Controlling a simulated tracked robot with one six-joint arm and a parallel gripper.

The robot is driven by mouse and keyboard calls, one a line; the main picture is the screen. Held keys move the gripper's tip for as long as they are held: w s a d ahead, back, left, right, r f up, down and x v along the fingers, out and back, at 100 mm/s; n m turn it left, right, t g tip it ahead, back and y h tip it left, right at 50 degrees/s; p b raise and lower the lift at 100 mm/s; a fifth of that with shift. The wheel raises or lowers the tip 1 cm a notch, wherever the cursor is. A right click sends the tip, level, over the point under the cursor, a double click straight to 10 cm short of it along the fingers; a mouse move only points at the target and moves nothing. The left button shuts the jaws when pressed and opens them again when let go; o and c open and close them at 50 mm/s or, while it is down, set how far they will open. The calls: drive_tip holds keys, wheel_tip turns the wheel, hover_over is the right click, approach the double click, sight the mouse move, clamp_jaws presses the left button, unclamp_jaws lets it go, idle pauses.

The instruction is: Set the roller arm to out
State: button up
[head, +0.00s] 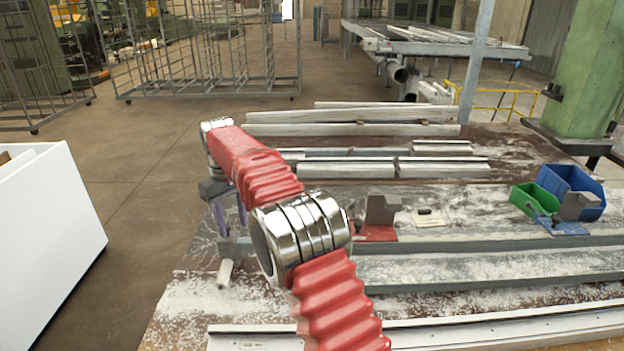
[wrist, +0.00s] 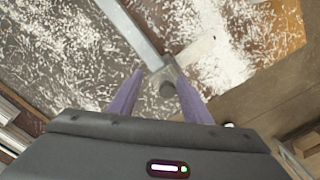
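The roller arm is at the left end of the bench, where a grey rail ends. In the head view its pale roller (head: 226,272) sticks out toward the front edge, roughly across the rail. In the wrist view a pale bar (wrist: 197,49), seemingly the same roller, points up and right from a grey pivot block with a round grey knob (wrist: 167,89). My gripper (wrist: 160,73) is open and points down over the block. Its two purple fingers stand apart on either side of the knob; I cannot tell whether they touch it. They also show in the head view (head: 230,232), partly behind my arm.
The grey rail (wrist: 130,26) runs away from the block. On the bench are a red-based clamp (head: 378,233), a blue-based clamp (head: 565,226), green (head: 533,200) and blue bins (head: 570,188) and several pale profiles (head: 350,129). A white cabinet (head: 45,240) stands left, with clear floor between.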

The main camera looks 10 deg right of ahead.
drive_tip(key=s+d, duration=0.1)
drive_tip(key=d, duration=0.6)
drive_tip(key=s+d, duration=0.1)
drive_tip(key=d, duration=0.6)
drive_tip(key=s+d, duration=0.2)
drive_tip(key=d, duration=0.5)
drive_tip(key=shift+d, duration=0.1)
wheel_tip(320, 180, up, 13)
drive_tip(key=shift+r, duration=0.15)
drive_tip(key=shift+s, duration=0.1)
drive_tip(key=s+r+m+t, duration=0.2)
drive_tip(key=s, duration=0.8)
drive_tip(key=s+r+m+t, duration=0.1)
drive_tip(key=s+r+m, duration=0.15)
drive_tip(key=s, duration=0.75)
drive_tip(key=s+f+m+t, duration=0.1)
drive_tip(key=s+f, duration=0.4)
drive_tip(key=s, duration=0.3)
drive_tip(key=s+f+m+t, duration=0.1)
drive_tip(key=s+f, duration=0.3)
drive_tip(key=s, duration=0.5)
drive_tip(key=shift+d+f+t, duration=0.3)
drive_tip(key=shift+d+f, duration=0.1)
